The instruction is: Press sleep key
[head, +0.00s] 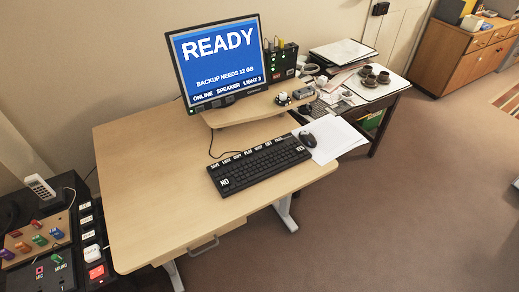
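A black keyboard (259,164) lies at an angle on the light wooden desk (150,170). Its near left corner has a white label NO, and its right end has a label YES. A row of small white labels runs along its far edge; most are too small to read surely, so I cannot tell which is the sleep key. The monitor (219,62) behind it shows READY, BACKUP NEEDS 12 GB and ONLINE SPEAKER LIGHT 3 on blue. Neither of my grippers is in view.
A black mouse (307,139) rests on white paper (335,138) right of the keyboard. A raised shelf (245,112) stands under the monitor. A dark side table (375,92) holds cups and papers. A control panel (40,240) is at lower left. The desk's left half is clear.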

